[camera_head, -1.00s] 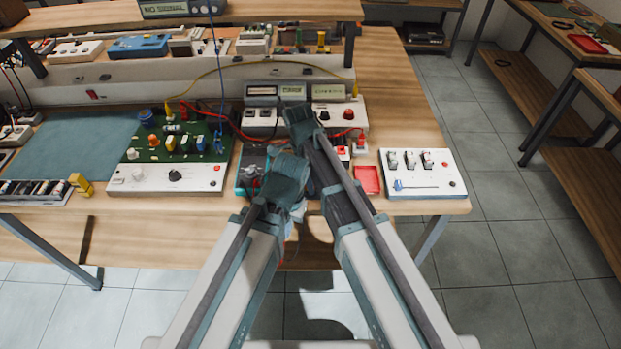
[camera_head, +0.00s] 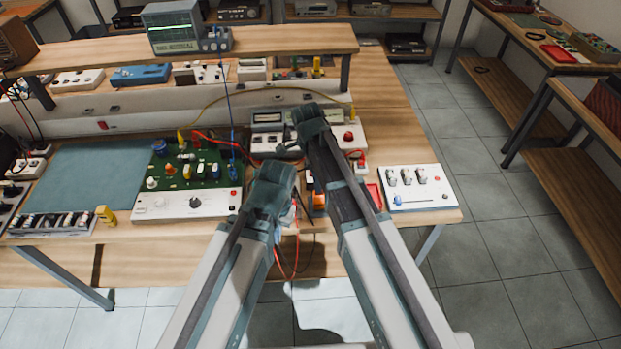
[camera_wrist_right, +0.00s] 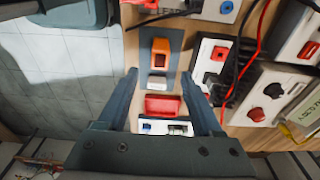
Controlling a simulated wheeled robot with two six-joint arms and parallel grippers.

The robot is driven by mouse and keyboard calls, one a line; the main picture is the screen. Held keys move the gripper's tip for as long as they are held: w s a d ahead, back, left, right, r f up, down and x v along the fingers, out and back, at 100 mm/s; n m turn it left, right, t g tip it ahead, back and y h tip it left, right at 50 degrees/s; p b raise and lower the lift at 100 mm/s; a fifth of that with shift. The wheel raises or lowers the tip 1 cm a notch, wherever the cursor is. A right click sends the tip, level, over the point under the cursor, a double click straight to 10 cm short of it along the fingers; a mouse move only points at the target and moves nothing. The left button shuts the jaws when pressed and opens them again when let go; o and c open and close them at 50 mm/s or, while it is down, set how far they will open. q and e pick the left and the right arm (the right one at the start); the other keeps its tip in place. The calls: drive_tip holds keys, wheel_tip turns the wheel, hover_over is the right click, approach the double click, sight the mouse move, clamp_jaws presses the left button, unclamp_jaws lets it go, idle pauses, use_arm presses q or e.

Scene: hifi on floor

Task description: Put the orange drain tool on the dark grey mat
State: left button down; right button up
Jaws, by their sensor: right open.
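An orange piece, which seems to be the drain tool (camera_wrist_right: 160,52), lies on a small dark grey patch that looks like the mat (camera_wrist_right: 146,62) in the right wrist view. Orange also shows between my arms in the head view (camera_head: 319,201); the mat there is mostly hidden. My right gripper (camera_wrist_right: 158,76) is open, its fingers on either side of a small pale piece (camera_wrist_right: 157,84) below the orange one in the picture. I see nothing held. In the head view my right gripper (camera_head: 309,116) is over the bench. My left gripper (camera_head: 272,182) is lower and left; its fingers are unclear.
A red tray (camera_head: 375,196) and a white switch box (camera_head: 416,188) lie right of my arms. A green circuit board unit (camera_head: 190,180) and large teal mat (camera_head: 95,175) lie left. Red wires (camera_wrist_right: 262,40) run beside the orange piece. Bare bench shows behind the switch box.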

drive_tip(key=shift+r+p, duration=0.35)
drive_tip(key=shift+r, duration=0.25)
drive_tip(key=s+d+n+y, duration=0.1)
drive_tip(key=s+d+n, duration=1.1)
drive_tip(key=n, duration=0.6)
drive_tip(key=s+a+n, duration=0.3)
drive_tip(key=s+a, duration=0.4)
drive_tip(key=a, duration=0.5)
drive_tip(key=shift+a+n+h, duration=0.25)
drive_tip(key=shift+n+h, duration=0.05)
drive_tip(key=shift+h, duration=0.1)
